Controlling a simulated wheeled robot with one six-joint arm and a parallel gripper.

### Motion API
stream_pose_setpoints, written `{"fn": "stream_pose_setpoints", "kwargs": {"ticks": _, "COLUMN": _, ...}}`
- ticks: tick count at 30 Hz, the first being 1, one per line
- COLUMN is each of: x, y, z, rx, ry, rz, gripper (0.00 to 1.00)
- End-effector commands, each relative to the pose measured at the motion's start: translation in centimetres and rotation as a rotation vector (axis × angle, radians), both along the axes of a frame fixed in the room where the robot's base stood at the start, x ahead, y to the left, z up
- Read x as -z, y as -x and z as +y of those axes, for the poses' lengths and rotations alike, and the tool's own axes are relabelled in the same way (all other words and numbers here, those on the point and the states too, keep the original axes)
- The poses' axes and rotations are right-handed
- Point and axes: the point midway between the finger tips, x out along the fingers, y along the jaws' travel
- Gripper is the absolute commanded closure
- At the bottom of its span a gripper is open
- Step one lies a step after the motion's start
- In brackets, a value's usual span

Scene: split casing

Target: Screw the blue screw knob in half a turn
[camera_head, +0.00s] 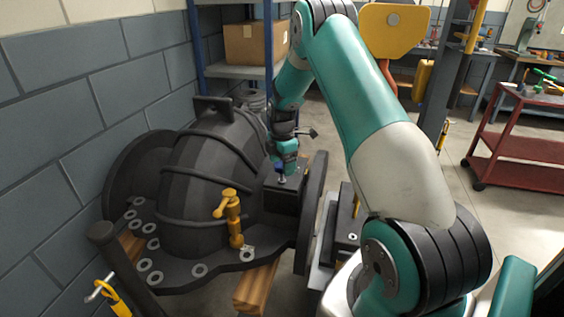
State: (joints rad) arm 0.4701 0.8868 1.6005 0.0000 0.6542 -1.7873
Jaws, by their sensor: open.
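The dark split casing (205,180) sits at the left with ribs and a flange with several bolt holes. My gripper (281,176) points down over a dark block (287,198) at the casing's right side. A small patch of blue (278,166), which may be the blue screw knob, shows at the gripper. The fingers and most of the knob are too small and covered to make out. My gripper is open. I cannot tell whether its fingers touch the knob.
A yellow valve-like fitting (231,212) stands on the front flange. Wooden blocks (256,287) support the casing. A grey block wall (60,150) is close on the left. A shelf with a cardboard box (252,45) stands behind, and a red cart (520,140) at right.

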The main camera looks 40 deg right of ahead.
Motion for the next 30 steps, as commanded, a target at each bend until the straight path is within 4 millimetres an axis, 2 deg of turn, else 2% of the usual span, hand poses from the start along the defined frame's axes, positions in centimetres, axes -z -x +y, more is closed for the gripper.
{"fn": "stream_pose_setpoints", "kwargs": {"ticks": 7, "x": 0.07, "y": -0.02, "z": -0.01, "rx": 0.000, "ry": 0.000, "rz": 0.000, "gripper": 0.22}}
{"fn": "stream_pose_setpoints", "kwargs": {"ticks": 8, "x": 0.07, "y": -0.01, "z": 0.00, "rx": 0.000, "ry": 0.000, "rz": 0.000, "gripper": 0.27}}
{"fn": "stream_pose_setpoints", "kwargs": {"ticks": 12, "x": 0.05, "y": -0.01, "z": 0.00, "rx": 0.000, "ry": 0.000, "rz": 0.000, "gripper": 0.59}}
{"fn": "stream_pose_setpoints", "kwargs": {"ticks": 14, "x": 0.05, "y": -0.01, "z": 0.00, "rx": 0.000, "ry": 0.000, "rz": 0.000, "gripper": 0.71}}
{"fn": "stream_pose_setpoints", "kwargs": {"ticks": 23, "x": 0.03, "y": -0.02, "z": -0.01, "rx": 0.025, "ry": 0.000, "rz": 0.000, "gripper": 0.71}}
{"fn": "stream_pose_setpoints", "kwargs": {"ticks": 30, "x": 0.00, "y": -0.04, "z": -0.01, "rx": 0.146, "ry": 0.000, "rz": 0.000, "gripper": 0.71}}
